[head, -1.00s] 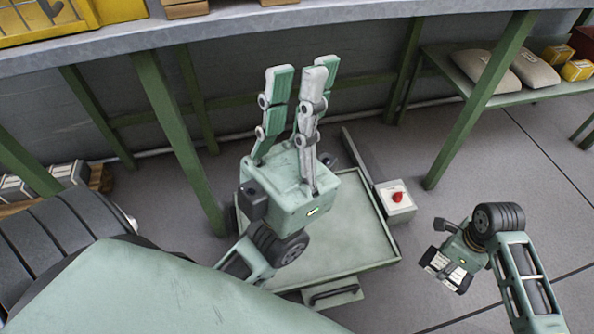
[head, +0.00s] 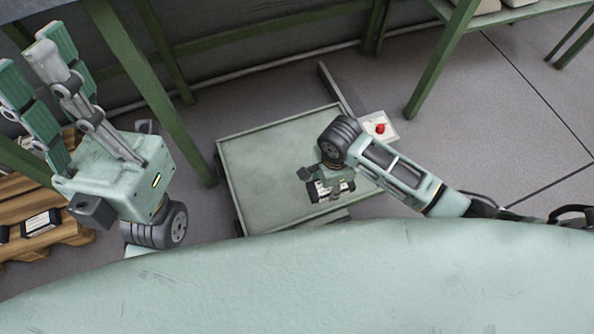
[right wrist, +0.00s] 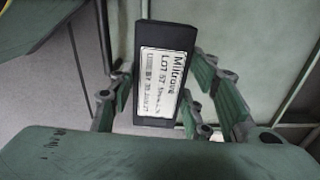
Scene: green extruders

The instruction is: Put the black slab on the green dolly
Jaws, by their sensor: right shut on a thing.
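The black slab (right wrist: 165,72) has a white printed label and sits between the fingers of my right gripper (right wrist: 160,100) in the right wrist view. My right gripper (head: 328,190) is shut on it, over the right part of the green dolly (head: 255,170) in the head view. The dolly is a flat pale-green tray with a low rim, and its bed looks bare. In the head view the slab is mostly hidden by the gripper. My left gripper (head: 35,70) points up at the left, open and empty, well away from the dolly.
A white box with a red button (head: 379,128) is at the dolly's right back corner, near a dark upright bar (head: 338,88). Green table legs (head: 160,95) stand behind and left. A wooden pallet (head: 40,250) with dark labelled items lies at the left. Floor at the right is clear.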

